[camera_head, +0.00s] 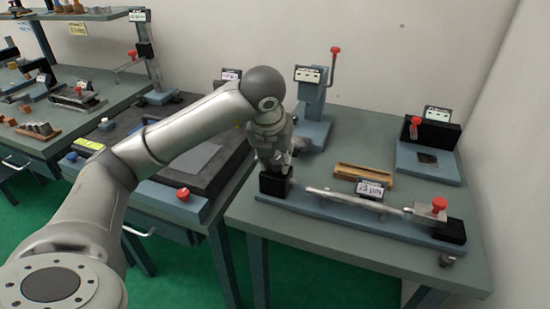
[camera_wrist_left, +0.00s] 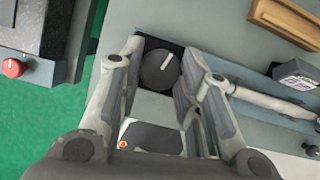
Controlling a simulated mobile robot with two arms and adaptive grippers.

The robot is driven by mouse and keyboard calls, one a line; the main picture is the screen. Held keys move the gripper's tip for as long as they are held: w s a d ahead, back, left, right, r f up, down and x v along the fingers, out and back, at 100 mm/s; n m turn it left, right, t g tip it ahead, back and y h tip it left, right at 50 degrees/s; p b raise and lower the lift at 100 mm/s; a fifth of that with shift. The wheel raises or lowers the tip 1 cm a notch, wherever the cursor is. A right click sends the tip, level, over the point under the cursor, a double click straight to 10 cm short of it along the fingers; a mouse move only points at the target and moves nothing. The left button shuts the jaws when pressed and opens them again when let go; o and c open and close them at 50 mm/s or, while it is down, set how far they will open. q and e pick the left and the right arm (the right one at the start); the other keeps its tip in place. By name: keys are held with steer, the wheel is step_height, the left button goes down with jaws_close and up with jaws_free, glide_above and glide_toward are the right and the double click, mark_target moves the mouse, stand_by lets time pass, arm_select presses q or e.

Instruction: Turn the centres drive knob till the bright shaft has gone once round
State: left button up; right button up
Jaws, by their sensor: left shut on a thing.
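The centres drive knob (camera_wrist_left: 160,70) is a dark round knob with a white pointer line, on the black block (camera_head: 274,188) at the left end of the blue bench-centres base (camera_head: 335,212). My left gripper (camera_head: 275,165) reaches down over it from above; in the left wrist view its fingers (camera_wrist_left: 162,82) stand on both sides of the knob, shut on it. In the head view the gripper hides the knob. The bright shaft (camera_head: 345,197) lies level between the black block and the right end support (camera_head: 432,212); it also shows in the left wrist view (camera_wrist_left: 270,101). My right gripper is out of view.
A small display (camera_head: 371,189) stands at the shaft, with a wooden tray (camera_head: 363,180) behind. A lever press (camera_head: 314,105) and a blue-based fixture (camera_head: 430,160) stand further back. A dark plate fixture (camera_head: 190,165) with a red knob (camera_head: 183,194) is on the left.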

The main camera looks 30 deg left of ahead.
arm_select(q)
steer(key=shift+r, duration=0.1)
stand_by(0.3)
steer(key=o, duration=1)
steer(key=v, duration=1.1)
steer(key=shift+r, duration=0.35)
steer(key=shift+s, duration=0.15)
